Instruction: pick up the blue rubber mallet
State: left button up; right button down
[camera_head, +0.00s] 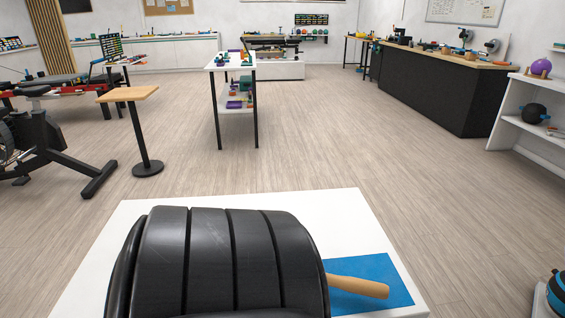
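A light wooden handle (357,286) sticks out to the right from behind a large black ribbed object (215,262). The handle lies over a flat blue sheet (388,271) on the white table (345,210) in front of me. It may be the handle of the mallet, but its left end is hidden behind the black object. No blue mallet head shows. I cannot tell whether the black object touches the handle. Neither of my grippers is in view.
The white table's far strip is bare. Beyond is open wooden floor (310,150). A small round-based stand (146,130) and a white two-tier table (233,64) stand farther off. A dark workbench (435,92) and white shelves (522,122) are on the right.

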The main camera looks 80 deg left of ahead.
aim_at(351, 284)
jog(key=u, duration=1.7)
